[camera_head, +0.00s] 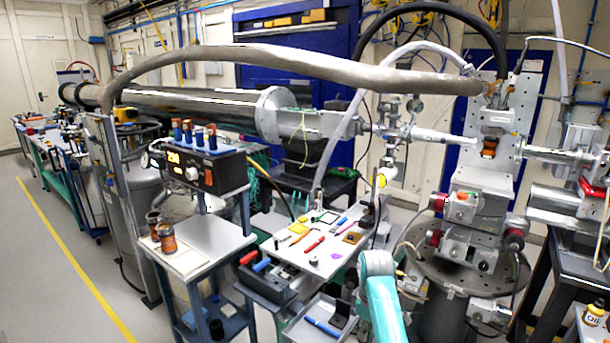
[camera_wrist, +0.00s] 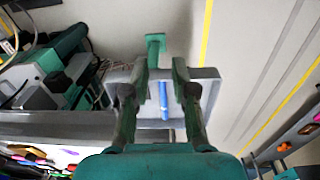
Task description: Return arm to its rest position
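My gripper (camera_wrist: 166,65) shows in the wrist view with its two dark green fingers apart. It is open and nothing is held between the fingers. A grey tray (camera_wrist: 207,88) with a blue pen (camera_wrist: 163,100) in it lies beyond the fingers, and the pen shows through the gap. In the head view my teal arm (camera_head: 380,300) rises at the bottom, right of the low tray with the blue pen (camera_head: 322,327). The fingers cannot be made out in the head view.
A white table (camera_head: 290,262) with pens and small items stands left of my arm. A round-based instrument stand (camera_head: 440,310) is close on the right. A side table (camera_head: 190,262) with orange-brown cans is at left. Open floor (camera_head: 45,270) with a yellow line lies far left.

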